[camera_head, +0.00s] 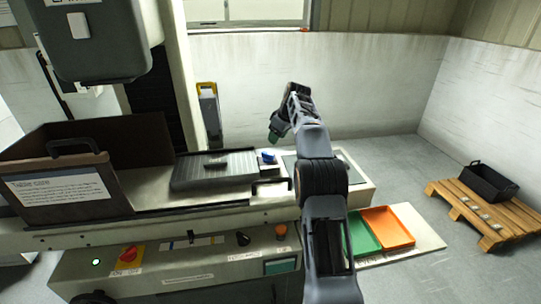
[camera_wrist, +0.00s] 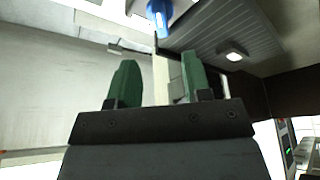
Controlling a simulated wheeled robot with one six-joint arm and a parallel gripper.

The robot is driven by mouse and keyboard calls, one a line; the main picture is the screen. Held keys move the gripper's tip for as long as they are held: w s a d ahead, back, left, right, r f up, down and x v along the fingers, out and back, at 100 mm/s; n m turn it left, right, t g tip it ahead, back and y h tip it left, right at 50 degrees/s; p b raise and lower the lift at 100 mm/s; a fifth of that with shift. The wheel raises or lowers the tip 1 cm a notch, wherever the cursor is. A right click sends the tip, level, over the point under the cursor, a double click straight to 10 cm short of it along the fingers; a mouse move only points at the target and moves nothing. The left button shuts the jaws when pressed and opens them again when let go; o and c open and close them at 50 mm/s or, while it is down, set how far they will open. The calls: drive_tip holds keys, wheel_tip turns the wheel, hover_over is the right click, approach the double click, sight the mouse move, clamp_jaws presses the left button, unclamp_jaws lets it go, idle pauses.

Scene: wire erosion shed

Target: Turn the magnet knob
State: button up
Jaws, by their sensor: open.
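The blue magnet knob (camera_head: 269,156) sits at the right end of the grey ribbed magnet plate (camera_head: 188,176) on the machine table. The knob also shows at the top of the wrist view (camera_wrist: 158,14), in line with the space between my fingers. My gripper (camera_head: 277,136) is open and empty, with its green fingers (camera_wrist: 156,75) apart. In the head view it hangs above and a little right of the knob, not touching it.
An open brown guard with a sign (camera_head: 62,190) stands left of the plate. The machine head (camera_head: 98,40) hangs at upper left. The front panel has a red switch (camera_head: 128,254) and a black knob (camera_head: 243,238). Green (camera_head: 360,236) and orange (camera_head: 388,226) trays lie right of my arm.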

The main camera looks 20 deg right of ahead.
sight(268, 154)
drive_tip(key=b+x, duration=0.1)
drive_tip(key=x, duration=0.8)
drive_tip(key=shift+w+a+f, duration=0.2)
drive_tip(key=shift+a+f, duration=0.05)
drive_tip(key=shift+f, duration=0.05)
